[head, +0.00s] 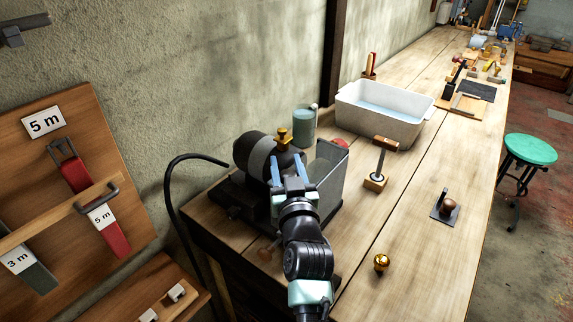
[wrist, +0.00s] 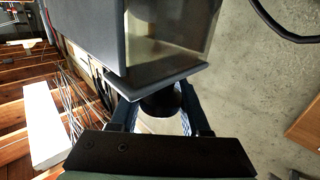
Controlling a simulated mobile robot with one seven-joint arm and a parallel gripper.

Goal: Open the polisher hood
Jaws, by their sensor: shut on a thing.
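The polisher (head: 252,152) stands at the near left end of the workbench, with a dark rounded motor body and a brass fitting on top. Its grey box-like hood (head: 329,182) is to the right of the motor. My gripper (head: 287,167), with blue fingers, is at the hood's near side. In the wrist view, my gripper (wrist: 160,112) is shut on a dark round knob (wrist: 160,101) just below the lip of the grey hood (wrist: 158,82). The fingers partly hide the knob. I cannot tell how far the hood is raised.
A white basin (head: 385,112), a green jar (head: 303,123) and a wooden-handled tool (head: 378,165) stand behind and right. A brass knob (head: 381,262) is on the clearer bench front. A dark hose (head: 172,190) curves at left, beside the wall board (head: 60,150).

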